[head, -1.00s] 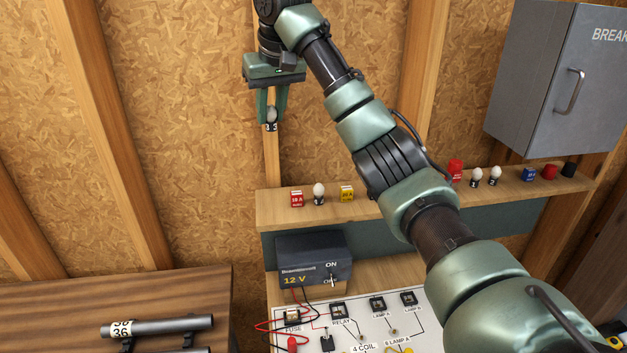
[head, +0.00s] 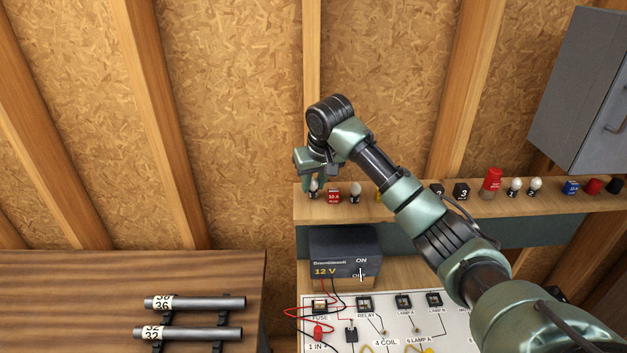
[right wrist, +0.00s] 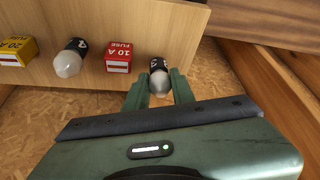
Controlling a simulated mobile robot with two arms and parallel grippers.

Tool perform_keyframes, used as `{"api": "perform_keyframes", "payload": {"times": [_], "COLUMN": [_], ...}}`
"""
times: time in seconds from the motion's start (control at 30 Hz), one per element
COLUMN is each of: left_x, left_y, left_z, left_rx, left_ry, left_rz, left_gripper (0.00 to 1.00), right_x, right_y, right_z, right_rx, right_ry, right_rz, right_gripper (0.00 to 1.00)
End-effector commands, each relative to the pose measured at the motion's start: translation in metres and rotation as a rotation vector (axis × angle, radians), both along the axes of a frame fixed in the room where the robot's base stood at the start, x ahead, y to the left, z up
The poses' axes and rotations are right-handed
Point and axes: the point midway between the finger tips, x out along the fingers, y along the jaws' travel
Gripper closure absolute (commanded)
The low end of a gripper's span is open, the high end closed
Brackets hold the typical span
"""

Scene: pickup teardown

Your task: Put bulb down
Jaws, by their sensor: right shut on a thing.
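My right gripper (head: 312,186) is at the left end of the wooden shelf (head: 420,211), shut on a bulb. The bulb (head: 314,187) has a pale glass and a dark base with white marking. In the right wrist view the bulb (right wrist: 159,84) sits between the two fingertips (right wrist: 159,88), its base towards the shelf (right wrist: 146,25). It is level with the shelf top, left of the red 10 A fuse (head: 333,197). I cannot tell whether its base touches the shelf. My left gripper is not in view.
Another bulb (head: 355,190) stands right of the red fuse; a yellow 20 A fuse (right wrist: 17,51) is beyond it. A 12 V supply (head: 342,252) is below.

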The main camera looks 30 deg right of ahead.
Motion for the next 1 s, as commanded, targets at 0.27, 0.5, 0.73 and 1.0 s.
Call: {"api": "perform_keyframes", "payload": {"times": [0.27,0.5,0.73,1.0], "left_x": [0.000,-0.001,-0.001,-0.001], "left_y": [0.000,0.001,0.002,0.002], "left_z": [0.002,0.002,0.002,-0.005], "left_rx": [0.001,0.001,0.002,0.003], "left_ry": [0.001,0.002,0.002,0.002], "left_rz": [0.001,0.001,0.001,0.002], "left_gripper": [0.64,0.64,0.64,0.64], "right_x": [0.000,0.000,0.000,-0.003], "right_y": [0.000,0.000,0.000,0.000], "right_z": [-0.006,-0.009,-0.009,0.001], "right_rx": [0.000,0.000,0.000,-0.001], "right_ry": [-0.002,-0.001,-0.001,-0.005], "right_rz": [0.000,-0.001,-0.001,0.000], "right_gripper": [1.00,0.62,0.54,0.54]}}
